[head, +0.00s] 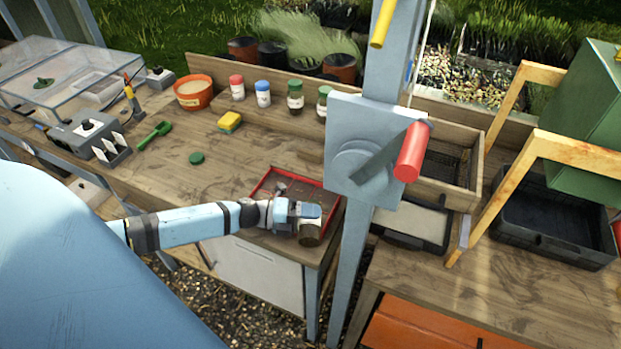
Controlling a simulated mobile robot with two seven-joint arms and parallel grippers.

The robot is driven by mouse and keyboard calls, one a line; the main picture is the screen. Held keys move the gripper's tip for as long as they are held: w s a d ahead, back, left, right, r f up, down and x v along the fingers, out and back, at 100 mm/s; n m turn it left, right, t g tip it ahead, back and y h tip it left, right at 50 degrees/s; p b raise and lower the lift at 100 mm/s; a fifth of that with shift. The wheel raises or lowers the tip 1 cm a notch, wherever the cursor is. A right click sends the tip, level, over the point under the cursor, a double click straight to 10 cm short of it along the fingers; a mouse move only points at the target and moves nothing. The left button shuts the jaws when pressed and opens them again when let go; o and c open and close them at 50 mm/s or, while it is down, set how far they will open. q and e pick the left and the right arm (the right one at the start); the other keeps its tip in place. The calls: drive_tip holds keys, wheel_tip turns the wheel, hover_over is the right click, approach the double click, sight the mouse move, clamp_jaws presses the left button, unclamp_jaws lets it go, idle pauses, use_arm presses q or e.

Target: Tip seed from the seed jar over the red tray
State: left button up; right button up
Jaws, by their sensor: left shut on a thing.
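The red tray (305,182) lies on the wooden bench near its front right corner, with some dark matter inside. My left gripper (305,211) is shut on a glass jar (311,228), seemingly the seed jar, with dark brown contents and a pale label. It holds the jar at the tray's near right side, and the arm covers the tray's near part. I cannot tell how far the jar is tilted or whether seed is falling. A green lid (196,158) lies loose on the bench. My right gripper is not in view.
Jars with red (237,88), blue (263,94) and green lids stand along the back, beside an orange bowl (193,92). A yellow sponge (230,122) and green scoop (155,134) lie left. A blue-grey post (352,255) with a red handle (412,152) stands right of the tray.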

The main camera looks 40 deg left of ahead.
use_arm(q)
drive_tip(key=shift+f+m+b, duration=0.1)
drive_tip(key=shift+m+b, duration=0.2)
drive_tip(key=shift+b, duration=0.15)
drive_tip(key=shift+m+t+b, duration=0.3)
drive_tip(key=shift+m+b, duration=0.1)
drive_tip(key=shift+m, duration=0.2)
